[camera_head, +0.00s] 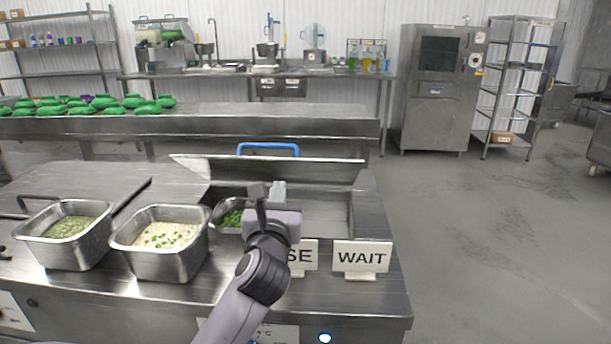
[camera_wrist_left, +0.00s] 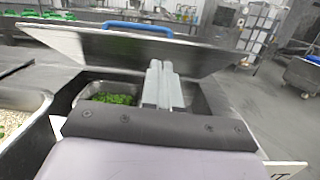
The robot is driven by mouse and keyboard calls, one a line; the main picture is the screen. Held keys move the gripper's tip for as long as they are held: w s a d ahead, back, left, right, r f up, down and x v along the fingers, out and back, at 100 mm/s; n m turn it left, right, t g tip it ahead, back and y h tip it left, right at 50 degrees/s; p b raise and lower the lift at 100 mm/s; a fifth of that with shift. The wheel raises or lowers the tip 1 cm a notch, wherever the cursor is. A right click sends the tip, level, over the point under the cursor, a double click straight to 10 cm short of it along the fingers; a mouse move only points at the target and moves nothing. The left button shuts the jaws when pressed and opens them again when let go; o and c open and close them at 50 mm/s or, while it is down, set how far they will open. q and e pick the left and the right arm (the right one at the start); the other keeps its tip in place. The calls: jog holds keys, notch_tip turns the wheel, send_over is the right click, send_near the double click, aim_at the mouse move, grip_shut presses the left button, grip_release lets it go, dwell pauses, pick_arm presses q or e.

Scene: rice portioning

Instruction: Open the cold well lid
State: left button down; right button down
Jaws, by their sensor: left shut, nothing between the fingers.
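The cold well lid (camera_head: 320,172) is a flat metal panel with a blue handle (camera_head: 267,149) on its far side. It stands raised and tilted at the back of the well, and it also shows in the left wrist view (camera_wrist_left: 120,48). The cold well (camera_head: 325,215) is uncovered in front of it, with a metal pan of green food (camera_head: 232,218) at its left. My left gripper (camera_head: 279,190) is over the well, in front of the lid and apart from the handle. Its fingers (camera_wrist_left: 160,82) are together and empty. My right gripper is not seen.
Two metal pans, one with green food (camera_head: 98,217) and one with rice (camera_head: 119,243), stand left of my arm. A WAIT sign (camera_head: 361,258) and a partly hidden sign (camera_head: 303,255) stand at the counter's front right. A long table (camera_head: 280,125) with green items lies behind.

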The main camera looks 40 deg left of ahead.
aim_at(288, 161)
pick_arm(q)
jog(key=shift+h, duration=0.3)
jog(key=x, duration=0.9)
jog(key=shift+w+a+f+p, duration=0.2)
jog(key=shift+w+f+p, duration=0.1)
jog(key=shift+w, duration=0.1)
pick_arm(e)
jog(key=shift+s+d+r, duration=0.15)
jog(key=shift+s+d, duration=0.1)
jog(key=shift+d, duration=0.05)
pick_arm(q)
jog(key=shift+w+r, duration=0.15)
jog(key=shift+r, duration=0.05)
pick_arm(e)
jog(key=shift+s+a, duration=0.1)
